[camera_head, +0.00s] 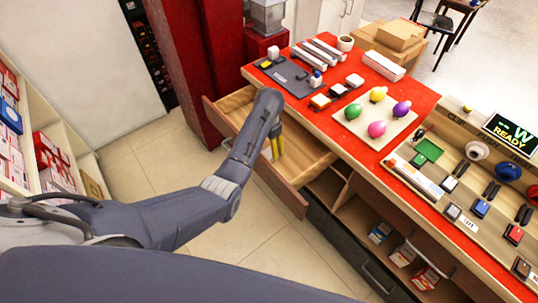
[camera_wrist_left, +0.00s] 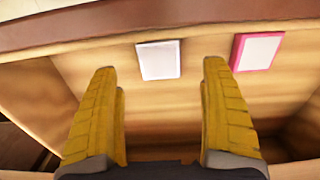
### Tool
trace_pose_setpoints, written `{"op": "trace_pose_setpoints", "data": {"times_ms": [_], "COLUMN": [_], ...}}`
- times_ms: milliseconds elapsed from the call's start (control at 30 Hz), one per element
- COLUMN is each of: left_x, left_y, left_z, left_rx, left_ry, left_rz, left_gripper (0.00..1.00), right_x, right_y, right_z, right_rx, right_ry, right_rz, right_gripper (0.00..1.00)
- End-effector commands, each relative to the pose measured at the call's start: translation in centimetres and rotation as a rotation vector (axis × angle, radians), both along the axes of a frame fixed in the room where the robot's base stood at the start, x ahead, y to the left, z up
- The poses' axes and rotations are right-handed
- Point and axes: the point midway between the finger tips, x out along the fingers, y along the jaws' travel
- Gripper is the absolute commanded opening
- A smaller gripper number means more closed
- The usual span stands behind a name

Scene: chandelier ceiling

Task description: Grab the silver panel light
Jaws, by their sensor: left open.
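In the left wrist view, a square white panel with a thin silver-grey rim (camera_wrist_left: 159,60) lies flat on the wooden floor of an open drawer. It appears just beyond the gap between my fingertips, toward the upper edge. A second square panel with a pink rim (camera_wrist_left: 257,51) lies to its right. My left gripper (camera_wrist_left: 160,72) has its yellow fingers wide apart with nothing between them. In the head view, my left gripper (camera_head: 276,146) points down into the drawer (camera_head: 235,104). The panels cannot be made out in the head view, and my right gripper is not seen.
The drawer's walls and front (camera_head: 283,192) surround the left gripper. A red-topped counter (camera_head: 330,120) stands over it with bulbs, tubes and switches. A red pillar (camera_head: 190,75) stands behind the arm, and a shelf with boxes (camera_head: 45,150) is at the left.

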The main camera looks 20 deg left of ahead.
Motion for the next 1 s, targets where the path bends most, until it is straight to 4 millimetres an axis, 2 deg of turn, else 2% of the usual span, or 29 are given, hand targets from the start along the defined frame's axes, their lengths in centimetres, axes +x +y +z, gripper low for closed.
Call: {"op": "trace_pose_setpoints", "data": {"times_ms": [167, 533, 933, 1000], "left_x": [0.0, -0.1, 0.0, 0.0], "left_y": [0.1, 0.0, 0.0, 0.0], "left_z": [-0.8, -4.7, -5.3, -5.3], "left_rx": [0.002, 0.001, 0.001, 0.000], "left_ry": [0.001, 0.001, -0.001, -0.001], "left_rz": [0.001, 0.000, 0.000, 0.000], "left_gripper": [0.80, 0.80, 0.79, 0.71], "right_x": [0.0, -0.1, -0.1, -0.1], "right_y": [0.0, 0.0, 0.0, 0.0], "right_z": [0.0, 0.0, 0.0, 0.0], "right_rx": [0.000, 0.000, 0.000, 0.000], "right_ry": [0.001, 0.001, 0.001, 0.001], "right_rz": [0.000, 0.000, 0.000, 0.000], "right_gripper": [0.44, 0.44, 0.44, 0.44]}}
